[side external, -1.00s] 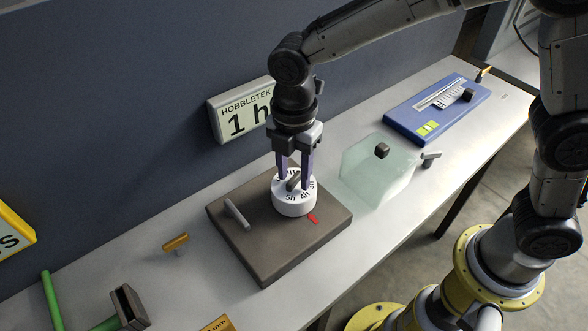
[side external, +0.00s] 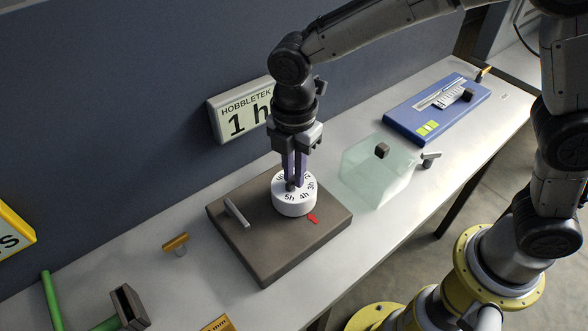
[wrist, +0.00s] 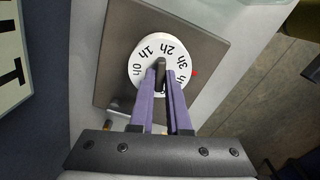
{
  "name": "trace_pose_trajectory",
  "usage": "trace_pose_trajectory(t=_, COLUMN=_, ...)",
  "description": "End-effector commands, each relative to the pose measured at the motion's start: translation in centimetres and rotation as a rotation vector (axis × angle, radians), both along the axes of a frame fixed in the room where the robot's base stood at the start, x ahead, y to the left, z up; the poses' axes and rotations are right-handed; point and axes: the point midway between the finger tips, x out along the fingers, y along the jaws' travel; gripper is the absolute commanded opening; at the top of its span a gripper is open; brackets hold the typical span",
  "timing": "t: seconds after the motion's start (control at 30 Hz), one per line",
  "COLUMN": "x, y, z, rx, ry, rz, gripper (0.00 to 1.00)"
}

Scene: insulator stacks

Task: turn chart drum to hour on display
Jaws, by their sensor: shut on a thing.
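The white chart drum (side external: 294,205) sits on a brown base plate (side external: 262,258) and carries hour marks around its top. In the side view 5h, 4h and 3h face the front; the wrist view shows the drum (wrist: 136,66) with 0h to about 4h. A red pointer (side external: 313,218) lies on the plate beside the drum, nearest the 4h and 3h marks. The display (side external: 231,113) on the wall reads "1 h", partly hidden by my arm. My gripper (side external: 293,184) points down, its purple fingers shut on the drum's dark central grip bar (wrist: 160,72).
A grey bar handle (side external: 237,213) stands on the plate left of the drum. A translucent block (side external: 375,172) and a blue panel (side external: 437,110) stand to the right. An orange-topped piece (side external: 176,243) and green-handled parts (side external: 52,299) are at left.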

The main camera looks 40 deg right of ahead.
Motion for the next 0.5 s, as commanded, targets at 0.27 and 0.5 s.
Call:
trace_pose_trajectory(t=0.27, x=0.00, y=0.00, z=0.12, rx=0.001, ry=-0.001, rz=-0.194, gripper=0.00)
trace_pose_trajectory(t=0.5, x=-0.01, y=0.00, z=0.14, rx=0.001, ry=-0.001, rz=-0.412, gripper=0.00)
